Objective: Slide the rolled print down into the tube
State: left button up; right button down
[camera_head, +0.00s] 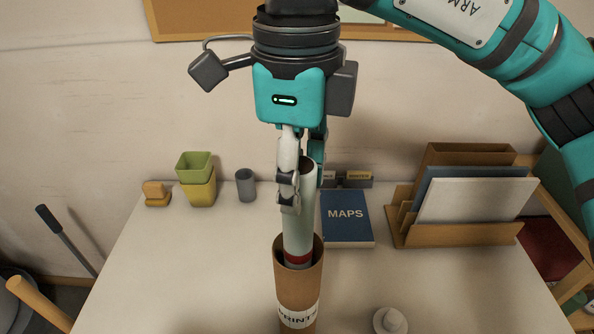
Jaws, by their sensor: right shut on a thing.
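The rolled print (299,228) is a pale grey-green roll with a dark open top end and a red band near its lower end. The brown cardboard tube (297,284) stands upright on the table, with a white label reading "PRINTS". The roll's lower end, red band included, is at the tube's mouth, and its tip is hidden inside the rim. The roll looks close to upright, leaning slightly. My right gripper (289,190) points down from above and is shut on the upper part of the roll. My left gripper is not in view.
On the white table (190,265) are a blue "MAPS" book (346,222), a wooden file holder (455,236), green and yellow pots (197,180), a grey cup (246,185) and a small white round object (390,321). The table left of the tube is clear.

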aim_at(297, 234)
jog(key=shift+f+b, duration=3.8)
jog(key=shift+f, duration=0.9)
jog(key=c, duration=0.8)
grip_release()
notch_tip(297, 234, up, 31)
jog(key=p, duration=2.6)
jog(key=shift+f, duration=0.2)
